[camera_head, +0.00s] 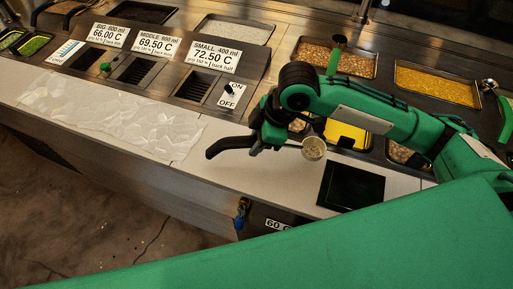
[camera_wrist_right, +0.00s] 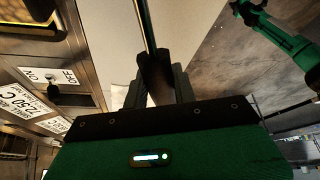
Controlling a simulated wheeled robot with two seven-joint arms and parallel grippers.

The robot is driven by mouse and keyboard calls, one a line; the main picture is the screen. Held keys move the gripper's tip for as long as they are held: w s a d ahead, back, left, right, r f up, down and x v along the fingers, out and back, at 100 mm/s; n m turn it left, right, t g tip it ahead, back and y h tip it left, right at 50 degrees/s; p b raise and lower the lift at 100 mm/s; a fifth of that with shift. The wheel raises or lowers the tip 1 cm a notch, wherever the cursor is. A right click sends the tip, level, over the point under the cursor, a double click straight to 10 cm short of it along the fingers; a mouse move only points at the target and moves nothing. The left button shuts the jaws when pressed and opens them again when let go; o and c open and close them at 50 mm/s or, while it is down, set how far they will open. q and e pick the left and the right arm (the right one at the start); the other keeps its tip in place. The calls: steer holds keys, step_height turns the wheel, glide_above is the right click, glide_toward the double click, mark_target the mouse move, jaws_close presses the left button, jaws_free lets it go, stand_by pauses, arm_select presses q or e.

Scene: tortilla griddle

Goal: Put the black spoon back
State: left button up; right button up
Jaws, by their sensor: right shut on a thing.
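My right gripper (camera_head: 263,144) is shut on the black spoon and holds it above the pale counter front. The spoon's curved black handle (camera_head: 230,145) sticks out to the left, and its round bowl (camera_head: 314,148) hangs to the right of the gripper. In the right wrist view, the fingers (camera_wrist_right: 160,85) are closed around the spoon's dark part, and its thin metal shaft (camera_wrist_right: 149,25) runs to the top. A green arm at the top right of that view looks like my left arm (camera_wrist_right: 285,35); its gripper is too small to judge.
Food trays with beige (camera_head: 335,57) and yellow (camera_head: 438,84) contents stand behind my right arm. A dark square panel (camera_head: 351,186) is in the counter. A crinkled translucent sheet (camera_head: 110,115) lies left. Price signs (camera_head: 209,54) stand behind slots.

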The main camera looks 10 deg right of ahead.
step_height(320, 180, down, 4)
steer(key=shift+r, duration=0.25)
steer(key=shift+f, duration=0.35)
arm_select(q)
steer(key=shift+s, duration=0.85)
steer(key=shift+r, duration=0.1)
arm_select(e)
steer(key=shift+f, duration=0.1)
steer(key=o, duration=1)
steer(key=shift+c, duration=0.2)
arm_select(q)
steer(key=shift+w, duration=0.15)
arm_select(e)
steer(key=v, duration=1.2)
steer(key=shift+d, duration=0.1)
arm_select(q)
steer(key=shift+f, duration=0.4)
